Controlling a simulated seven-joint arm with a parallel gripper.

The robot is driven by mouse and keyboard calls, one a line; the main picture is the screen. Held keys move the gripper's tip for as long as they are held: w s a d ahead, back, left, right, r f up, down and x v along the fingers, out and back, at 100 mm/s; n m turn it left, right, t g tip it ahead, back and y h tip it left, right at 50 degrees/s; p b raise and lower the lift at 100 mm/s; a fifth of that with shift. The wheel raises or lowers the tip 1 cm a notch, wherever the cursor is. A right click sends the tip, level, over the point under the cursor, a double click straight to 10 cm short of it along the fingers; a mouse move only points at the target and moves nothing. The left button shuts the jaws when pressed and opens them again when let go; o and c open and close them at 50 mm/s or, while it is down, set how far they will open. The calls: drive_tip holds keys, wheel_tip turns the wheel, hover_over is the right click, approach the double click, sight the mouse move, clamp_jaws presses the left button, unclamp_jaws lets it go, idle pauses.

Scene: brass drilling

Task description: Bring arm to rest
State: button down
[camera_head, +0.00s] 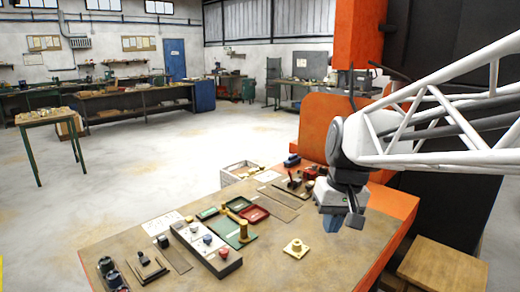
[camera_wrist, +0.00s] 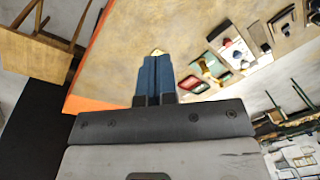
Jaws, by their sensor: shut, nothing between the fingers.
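My gripper (camera_head: 343,220) hangs at the end of my white truss arm, above the right part of the workbench (camera_head: 310,262) in the head view. Its blue fingers (camera_wrist: 153,78) are pressed together in the wrist view, with nothing between them. A brass flanged part (camera_head: 296,248) stands on the bench to the left of my gripper, apart from it. In the wrist view a small brass tip (camera_wrist: 157,52) shows just past the fingertips, mostly hidden by them.
A grey control panel (camera_head: 207,248) with knobs, a green plate (camera_head: 236,232) and a red tray (camera_head: 253,213) lie left on the bench. An orange machine (camera_head: 328,125) stands behind. A wooden stool (camera_head: 440,268) stands at the right. The bench's front middle is clear.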

drive_tip(key=s+d+f+t, duration=0.1)
drive_tip(key=s+f, duration=0.2)
drive_tip(key=s, duration=0.4)
drive_tip(key=s+d+f+m+t+h, duration=0.1)
drive_tip(key=s+d+f, duration=0.1)
drive_tip(key=s, duration=0.6)
drive_tip(key=shift+s+d+f+h, duration=0.25)
drive_tip(key=shift+s+f+h, duration=0.05)
drive_tip(key=shift+f, duration=0.3)
idle(1.9)
